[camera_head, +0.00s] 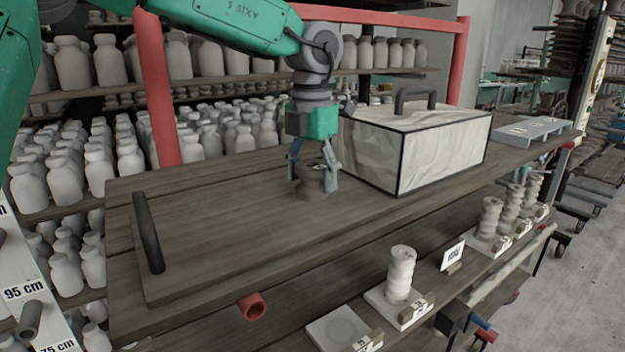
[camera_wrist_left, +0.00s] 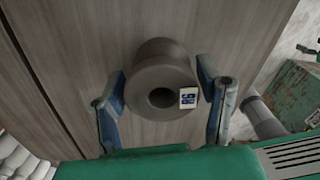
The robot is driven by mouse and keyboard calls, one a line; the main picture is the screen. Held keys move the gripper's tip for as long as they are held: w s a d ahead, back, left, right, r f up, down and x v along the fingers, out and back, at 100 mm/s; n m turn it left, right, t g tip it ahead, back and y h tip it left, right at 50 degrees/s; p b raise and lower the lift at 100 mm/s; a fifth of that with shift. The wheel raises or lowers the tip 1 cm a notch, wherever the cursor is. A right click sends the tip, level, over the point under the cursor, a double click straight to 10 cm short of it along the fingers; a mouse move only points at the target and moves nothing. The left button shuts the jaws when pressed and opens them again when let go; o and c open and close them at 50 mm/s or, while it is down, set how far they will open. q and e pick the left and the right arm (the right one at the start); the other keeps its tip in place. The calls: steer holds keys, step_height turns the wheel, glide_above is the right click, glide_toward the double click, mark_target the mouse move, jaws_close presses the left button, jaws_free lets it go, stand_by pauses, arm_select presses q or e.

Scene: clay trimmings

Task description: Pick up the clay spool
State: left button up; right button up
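The clay spool (camera_head: 311,188) is dark grey-brown and stands on the wooden board in the head view. In the left wrist view the spool (camera_wrist_left: 150,70) shows its round end with a dark hole and a small blue-and-white label. My left gripper (camera_head: 313,172) points down over it, with one finger on each side. In the left wrist view the left gripper's (camera_wrist_left: 162,88) pads lie close against or touching the spool's sides; I cannot tell whether they press on it. The spool appears to rest on the board. My right gripper is in neither view.
A cream box with a dark handle (camera_head: 415,150) stands close right of the spool. The board (camera_head: 220,215) is clear to the left, up to a dark handle (camera_head: 148,232). Pale spools (camera_head: 401,272) stand on a lower shelf in front. Shelves of bottles (camera_head: 75,62) fill the back.

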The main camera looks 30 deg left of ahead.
arm_select(q)
steer(key=c, duration=0.8)
steer(key=shift+w+r, duration=0.1)
steer(key=shift+r, duration=0.05)
